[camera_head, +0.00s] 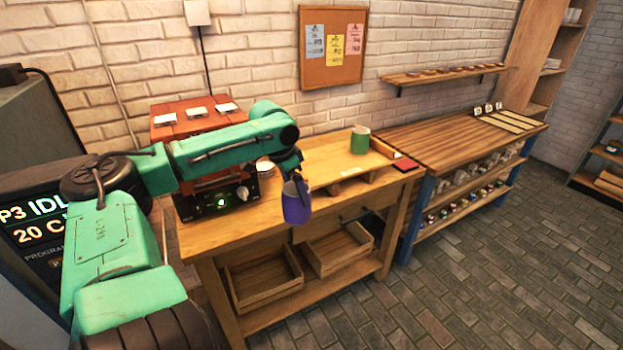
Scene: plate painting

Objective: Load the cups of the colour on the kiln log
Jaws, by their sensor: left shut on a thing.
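My left gripper (298,182) is shut on a purple cup (295,208) with a pale rim. It holds the cup in front of the wooden workbench's near edge, with the fingers at the cup's top. A green cup (360,141) with a pale rim stands upright towards the back right of the workbench. A display at the left edge (32,222) reads "P3 IDL" and "20 C", partly hidden by my left arm. A cork board (333,48) on the wall carries blue, yellow and pink sheets; their writing is too small to read. My right gripper is out of view.
A second table (440,137) stands at right, with several cups and small pots on shelves below. Floor is clear at front right.

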